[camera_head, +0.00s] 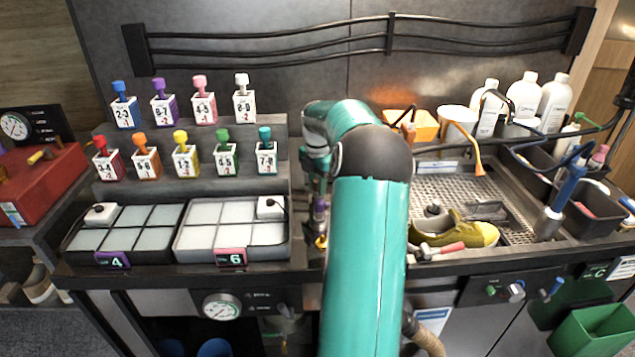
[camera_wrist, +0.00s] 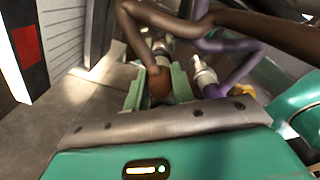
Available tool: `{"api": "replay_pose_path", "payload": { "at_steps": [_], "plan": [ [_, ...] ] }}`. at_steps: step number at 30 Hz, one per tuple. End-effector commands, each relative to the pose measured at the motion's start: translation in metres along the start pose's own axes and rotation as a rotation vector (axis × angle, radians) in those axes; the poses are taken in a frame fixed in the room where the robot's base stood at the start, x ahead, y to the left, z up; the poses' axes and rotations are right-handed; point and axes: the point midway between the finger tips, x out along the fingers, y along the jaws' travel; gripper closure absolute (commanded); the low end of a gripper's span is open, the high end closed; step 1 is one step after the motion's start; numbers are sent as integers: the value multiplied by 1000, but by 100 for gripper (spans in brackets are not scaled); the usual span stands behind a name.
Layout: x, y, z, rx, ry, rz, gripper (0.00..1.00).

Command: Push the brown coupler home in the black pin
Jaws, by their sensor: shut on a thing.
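In the wrist view my gripper (camera_wrist: 157,92) is shut on the brown coupler (camera_wrist: 159,80), with a green jaw on either side of it. A brown hose (camera_wrist: 139,38) bends up and left from the coupler. A silvery metal end (camera_wrist: 160,47) lies just beyond the coupler; I cannot tell whether the two touch. I cannot make out the black pin in either view. In the head view my arm hides the coupler and most of my gripper.
A purple hose (camera_wrist: 236,68) with a metal fitting (camera_wrist: 205,76) lies close right of my gripper. In the head view, numbered bottles (camera_head: 186,160) stand on shelves to the left behind two pad trays (camera_head: 178,250). A sneaker (camera_head: 455,230) lies on the grate at right.

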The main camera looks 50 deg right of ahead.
Motion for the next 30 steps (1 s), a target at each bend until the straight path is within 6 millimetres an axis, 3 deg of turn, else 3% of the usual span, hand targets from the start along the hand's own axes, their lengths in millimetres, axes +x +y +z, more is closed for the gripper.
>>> {"api": "replay_pose_path", "payload": {
  "at_steps": [11, 12, 15, 16, 25, 30],
  "plan": [
    [9, 0, 0, 0, 0, 0, 96],
    [9, 0, 0, 0, 0, 0, 72],
    [8, 0, 0, 0, 0, 0, 52],
    [8, 0, 0, 0, 0, 0, 50],
    [7, 0, 0, 0, 0, 0, 50],
    [-10, 1, 0, 1, -2, 2, 50]
  ]
}}
